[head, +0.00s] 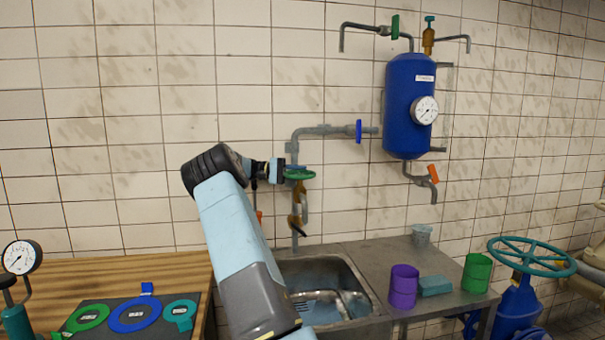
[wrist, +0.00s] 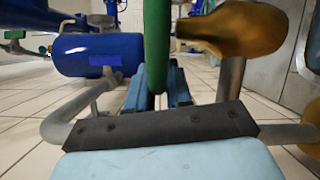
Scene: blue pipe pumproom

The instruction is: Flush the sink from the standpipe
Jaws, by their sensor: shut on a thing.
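The grey standpipe (head: 295,232) runs up the tiled wall behind the sink. No water is clearly visible.
A blue tank (head: 406,95) with a gauge (head: 425,110) hangs at right. A purple cup (head: 403,287), teal sponge (head: 435,286) and green cup (head: 476,273) stand right of the sink. A wooden bench (head: 110,275) is at left. A large teal wheel (head: 532,257) stands far right.

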